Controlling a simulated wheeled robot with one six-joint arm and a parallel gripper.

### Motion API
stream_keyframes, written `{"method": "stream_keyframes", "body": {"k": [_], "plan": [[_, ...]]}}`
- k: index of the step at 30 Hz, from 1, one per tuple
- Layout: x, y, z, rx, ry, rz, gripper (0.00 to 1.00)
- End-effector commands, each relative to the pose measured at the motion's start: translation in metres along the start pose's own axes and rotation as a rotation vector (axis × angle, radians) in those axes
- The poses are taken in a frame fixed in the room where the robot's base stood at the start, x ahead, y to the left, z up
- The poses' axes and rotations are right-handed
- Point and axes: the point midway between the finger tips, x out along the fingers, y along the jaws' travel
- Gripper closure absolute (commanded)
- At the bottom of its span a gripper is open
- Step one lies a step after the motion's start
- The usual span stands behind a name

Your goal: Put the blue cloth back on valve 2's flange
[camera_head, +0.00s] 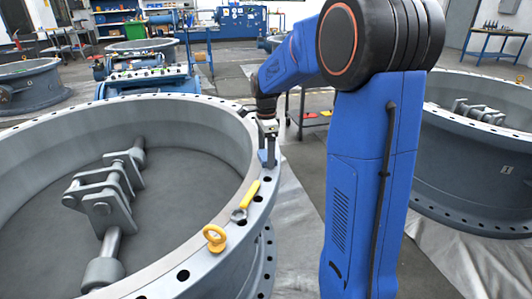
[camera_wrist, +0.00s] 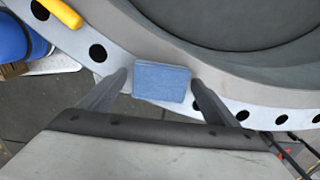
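The blue cloth (camera_wrist: 162,82) is a small folded rectangle. In the wrist view it appears on the grey flange (camera_wrist: 235,103) between my fingers. My gripper (camera_wrist: 160,76) is open, with one finger on each side of the cloth. A narrow gap shows at the left finger, and the right fingertip is very close to the cloth's edge. In the head view my gripper (camera_head: 268,150) points down at the right part of the large left valve's flange (camera_head: 262,205), with the cloth (camera_head: 263,158) low at its fingers. No number is readable on this valve.
A yellow-handled tool (camera_head: 246,199) and a yellow eyebolt (camera_head: 215,238) lie on the same flange, nearer the camera. Another large valve (camera_head: 470,160) stands at the right. More valves and workbenches are behind. Bolt holes line the flange.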

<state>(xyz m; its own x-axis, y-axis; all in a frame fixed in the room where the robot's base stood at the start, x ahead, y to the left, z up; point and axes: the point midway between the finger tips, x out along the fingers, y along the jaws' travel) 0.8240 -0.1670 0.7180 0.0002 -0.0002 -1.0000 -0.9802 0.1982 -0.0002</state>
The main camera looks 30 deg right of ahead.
Motion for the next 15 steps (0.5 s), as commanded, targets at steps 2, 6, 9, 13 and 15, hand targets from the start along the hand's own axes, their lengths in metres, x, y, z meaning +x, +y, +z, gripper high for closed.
{"method": "stream_keyframes", "body": {"k": [2, 6, 9, 13, 15], "plan": [[0.000, 0.000, 0.000, 0.000, 0.000, 0.000, 0.16], [0.000, 0.000, 0.000, 0.000, 0.000, 0.000, 0.16], [-0.001, 0.000, 0.000, 0.000, 0.000, 0.000, 0.16], [-0.010, 0.000, 0.000, 0.000, 0.000, -0.002, 0.16], [-0.020, 0.000, 0.000, 0.000, 0.000, -0.003, 0.16]]}}
